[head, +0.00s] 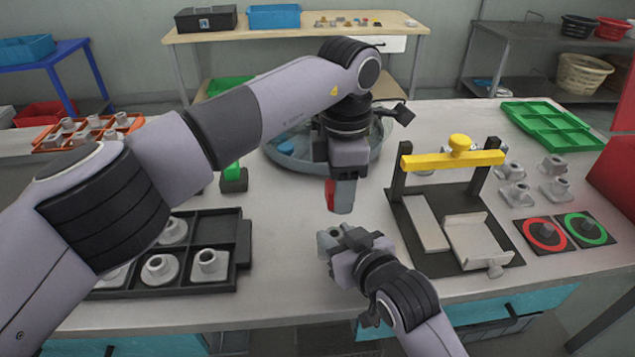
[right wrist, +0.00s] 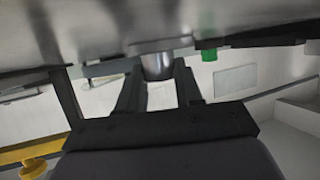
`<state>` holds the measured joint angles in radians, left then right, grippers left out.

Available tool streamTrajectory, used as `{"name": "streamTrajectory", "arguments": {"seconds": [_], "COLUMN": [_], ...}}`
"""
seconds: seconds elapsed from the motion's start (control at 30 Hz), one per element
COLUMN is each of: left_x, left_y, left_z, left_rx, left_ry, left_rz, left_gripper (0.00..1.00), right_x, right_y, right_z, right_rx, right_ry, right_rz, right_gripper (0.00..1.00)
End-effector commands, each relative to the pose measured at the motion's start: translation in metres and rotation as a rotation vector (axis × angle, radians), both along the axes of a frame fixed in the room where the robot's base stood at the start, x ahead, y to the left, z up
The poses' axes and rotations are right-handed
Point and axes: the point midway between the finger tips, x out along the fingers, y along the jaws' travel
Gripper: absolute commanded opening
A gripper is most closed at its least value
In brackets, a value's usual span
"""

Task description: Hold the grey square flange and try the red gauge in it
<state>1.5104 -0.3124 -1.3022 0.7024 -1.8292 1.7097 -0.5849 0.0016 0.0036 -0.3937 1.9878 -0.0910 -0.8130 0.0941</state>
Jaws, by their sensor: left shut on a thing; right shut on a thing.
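My left gripper (head: 341,190) is shut on the red gauge (head: 330,195) and points down over the bench middle. A finger hides much of the gauge. My right gripper (head: 342,248) is low near the bench's front, shut on the grey square flange (head: 327,241). The gauge is above the flange and apart from it. In the right wrist view, a grey round neck (right wrist: 157,66) shows between the two dark fingers, seemingly the flange's. The flange's bore cannot be seen.
A black tray (head: 245,262) with grey flanges is left. A fixture with a yellow bar (head: 425,160) stands right. Red (head: 545,234) and green (head: 586,229) ring pads lie farther right. A round basin (head: 285,158) is behind my left gripper. A green gauge (head: 232,172) stands left.

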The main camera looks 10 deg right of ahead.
Motion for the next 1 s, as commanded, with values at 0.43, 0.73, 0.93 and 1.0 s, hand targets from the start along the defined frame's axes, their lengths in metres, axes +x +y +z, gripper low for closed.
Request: {"name": "streamTrajectory", "arguments": {"seconds": [0.43,0.73,0.93,1.0], "left_x": [-0.001,0.0,0.0,0.0], "left_y": [-0.001,-0.001,-0.001,-0.001], "left_z": [-0.039,-0.053,-0.054,-0.053], "left_rx": [-0.001,-0.001,-0.001,-0.001], "left_ry": [0.002,0.0,0.0,0.0], "left_rz": [0.005,0.004,0.003,0.003], "left_gripper": [0.13,0.13,0.13,0.13], "right_x": [0.0,0.0,0.0,0.0], "right_y": [0.0,0.0,0.0,0.0], "right_z": [0.0,0.0,0.0,0.0], "right_rx": [0.0,0.0,0.0,0.0], "right_ry": [0.001,0.001,0.001,0.001], "right_rz": [0.0,0.001,0.001,0.001], "right_gripper": [0.0,0.0,0.0,0.0]}}
